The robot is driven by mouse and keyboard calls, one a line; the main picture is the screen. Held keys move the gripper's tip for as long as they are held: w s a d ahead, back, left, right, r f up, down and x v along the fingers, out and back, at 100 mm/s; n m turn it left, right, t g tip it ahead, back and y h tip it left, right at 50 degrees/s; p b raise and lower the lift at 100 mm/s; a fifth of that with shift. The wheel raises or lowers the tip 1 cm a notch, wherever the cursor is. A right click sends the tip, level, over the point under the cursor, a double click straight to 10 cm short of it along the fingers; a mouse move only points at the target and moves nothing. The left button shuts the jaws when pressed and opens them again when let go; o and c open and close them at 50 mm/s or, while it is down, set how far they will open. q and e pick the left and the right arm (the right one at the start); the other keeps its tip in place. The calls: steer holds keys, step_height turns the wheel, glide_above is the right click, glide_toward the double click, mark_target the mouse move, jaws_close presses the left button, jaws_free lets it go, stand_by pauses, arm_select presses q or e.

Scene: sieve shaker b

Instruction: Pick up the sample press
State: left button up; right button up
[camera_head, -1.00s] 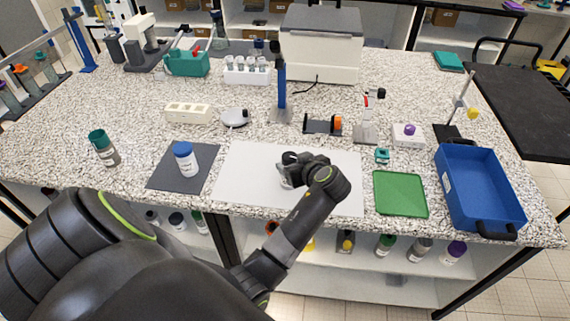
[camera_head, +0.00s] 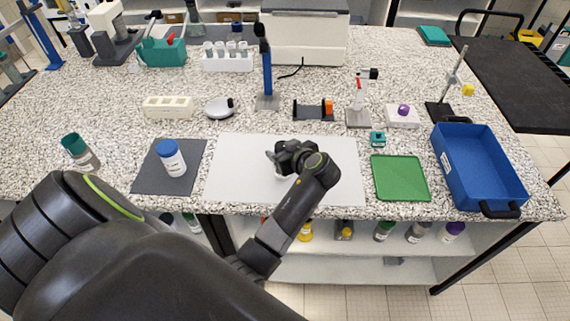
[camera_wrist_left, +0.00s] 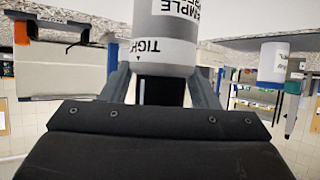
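The sample press shows in the left wrist view as a grey cylinder (camera_wrist_left: 165,45) with a white label, partly readable as "SAMPLE" and "TIGHT". My left gripper (camera_wrist_left: 163,82) has one finger along each side of it, and both fingers look closed against its sides. In the head view my left gripper (camera_head: 280,158) is over the white mat (camera_head: 235,180) and hides most of the press. Only a small pale part of the press shows below the fingers. Whether the press touches the mat is hidden. My right gripper is not in view.
A blue-lidded jar (camera_head: 171,158) stands on a dark mat (camera_head: 148,182) left of the white mat. To the right are a green tray (camera_head: 400,178), a blue bin (camera_head: 480,170) and a small teal block (camera_head: 377,139). A black-and-orange holder (camera_head: 313,110) stands behind.

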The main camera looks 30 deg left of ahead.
arm_select(q)
steer(key=shift+c, duration=1.1)
steer(key=shift+a, duration=0.1)
steer(key=shift+c, duration=1.2)
steer(key=shift+a+f, duration=0.1)
steer(key=shift+a, duration=0.05)
steer(key=shift+c, duration=1.3)
jaws_close()
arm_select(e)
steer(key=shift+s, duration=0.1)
